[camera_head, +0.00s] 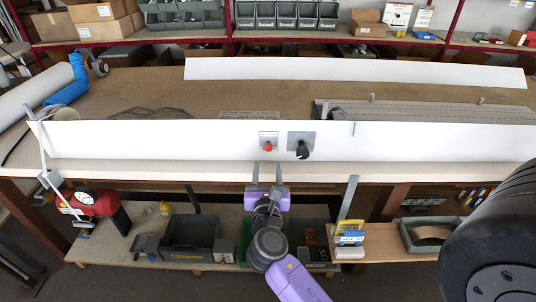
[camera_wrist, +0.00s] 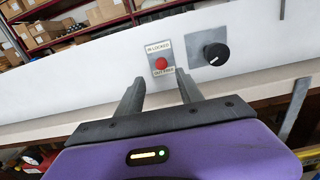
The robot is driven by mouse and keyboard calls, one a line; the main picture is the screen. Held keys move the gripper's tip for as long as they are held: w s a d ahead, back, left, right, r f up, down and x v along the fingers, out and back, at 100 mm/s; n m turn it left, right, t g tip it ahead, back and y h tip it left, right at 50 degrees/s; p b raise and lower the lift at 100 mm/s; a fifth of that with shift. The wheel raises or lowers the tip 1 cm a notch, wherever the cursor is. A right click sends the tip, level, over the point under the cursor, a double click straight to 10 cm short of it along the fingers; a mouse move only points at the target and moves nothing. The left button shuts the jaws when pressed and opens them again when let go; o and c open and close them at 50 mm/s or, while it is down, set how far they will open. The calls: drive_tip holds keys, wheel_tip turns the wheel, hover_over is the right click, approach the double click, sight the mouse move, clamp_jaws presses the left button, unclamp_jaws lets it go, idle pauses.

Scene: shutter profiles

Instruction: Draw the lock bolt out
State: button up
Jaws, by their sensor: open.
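The lock bolt shows as a red knob (camera_head: 268,148) on a small labelled plate fixed to the long white shutter profile (camera_head: 150,140). In the wrist view the red knob (camera_wrist: 161,63) has the words "IN LOCKED" above it and "OUT FREE" below it. A black knob (camera_head: 303,150) on a grey square plate is just to its right, also in the wrist view (camera_wrist: 215,53). My gripper (camera_head: 266,171) is open and empty, just below and in front of the red knob. Its two fingers (camera_wrist: 160,88) point toward the plate, apart from the knob.
The workbench (camera_head: 150,85) runs behind the profile, with another white profile (camera_head: 350,70) lying at the back. A grey upright bracket (camera_head: 348,197) stands right of my gripper below the bench edge. A red tool with a gauge (camera_head: 88,200) hangs at the left.

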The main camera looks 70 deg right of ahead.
sight(268, 148)
drive_tip(key=shift+p+x, duration=0.45)
drive_tip(key=shift+x, duration=3.55)
drive_tip(key=shift+s+r, duration=0.1)
drive_tip(key=shift+s, duration=0.05)
clamp_jaws()
